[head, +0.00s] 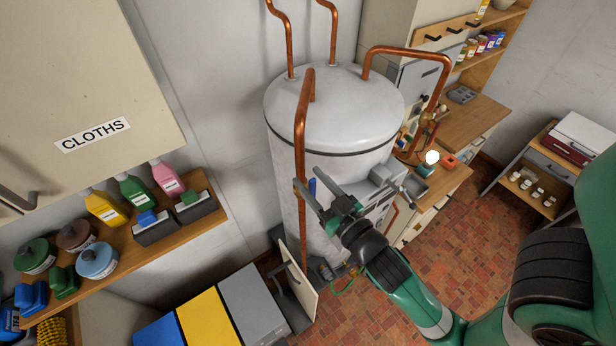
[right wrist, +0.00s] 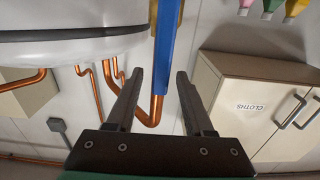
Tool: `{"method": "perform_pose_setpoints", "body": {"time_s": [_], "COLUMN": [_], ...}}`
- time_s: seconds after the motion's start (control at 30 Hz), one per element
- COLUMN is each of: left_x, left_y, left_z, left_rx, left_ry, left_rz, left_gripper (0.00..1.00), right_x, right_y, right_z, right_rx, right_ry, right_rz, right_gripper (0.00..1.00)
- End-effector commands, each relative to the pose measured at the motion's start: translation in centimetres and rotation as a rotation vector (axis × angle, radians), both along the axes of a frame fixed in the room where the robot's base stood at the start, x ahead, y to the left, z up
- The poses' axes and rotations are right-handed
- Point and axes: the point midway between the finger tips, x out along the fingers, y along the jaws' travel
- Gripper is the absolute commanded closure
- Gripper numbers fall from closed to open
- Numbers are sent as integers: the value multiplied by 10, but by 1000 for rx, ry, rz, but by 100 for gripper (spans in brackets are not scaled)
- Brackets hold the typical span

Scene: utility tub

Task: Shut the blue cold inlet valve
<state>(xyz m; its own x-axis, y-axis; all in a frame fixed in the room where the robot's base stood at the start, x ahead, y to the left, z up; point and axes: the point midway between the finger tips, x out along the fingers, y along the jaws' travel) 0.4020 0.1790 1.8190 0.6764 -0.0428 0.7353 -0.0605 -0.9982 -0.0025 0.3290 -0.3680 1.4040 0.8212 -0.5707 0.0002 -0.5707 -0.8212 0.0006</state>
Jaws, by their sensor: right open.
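The blue valve lever (head: 312,188) is a narrow flat handle beside the vertical copper pipe (head: 300,140) in front of the white tank (head: 345,110). In the right wrist view the blue lever (right wrist: 166,45) runs down from the top edge to between the fingers, roughly in line with the copper pipe. My right gripper (head: 309,178) is open, with a finger on each side of the lever. In the right wrist view the right gripper (right wrist: 160,75) shows gaps beside the lever; I cannot tell whether anything touches. My left gripper is not in view.
A shelf (head: 150,240) with bottles and tubs is at the left, under a cabinet labelled CLOTHS (head: 90,80). Blue, yellow and grey bins (head: 215,315) stand below. A small open door (head: 300,290) is near the tank's base. A wooden counter (head: 470,120) is behind right.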

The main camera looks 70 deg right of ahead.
Motion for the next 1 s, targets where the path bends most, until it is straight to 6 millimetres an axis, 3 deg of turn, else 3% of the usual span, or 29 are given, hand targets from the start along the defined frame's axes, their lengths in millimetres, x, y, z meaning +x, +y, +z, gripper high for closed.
{"method": "perform_pose_setpoints", "body": {"time_s": [0.1,0.3,0.4,1.0], "left_x": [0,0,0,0], "left_y": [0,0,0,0], "left_z": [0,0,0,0], "left_rx": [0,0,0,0], "left_ry": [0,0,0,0], "left_rz": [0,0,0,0], "left_gripper": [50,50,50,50], "right_x": [0,0,0,0], "right_y": [0,0,0,0], "right_z": [0,0,0,0], "right_rx": [0,0,0,0], "right_ry": [0,0,0,0], "right_rz": [0,0,0,0], "right_gripper": [51,87,100,100]}}
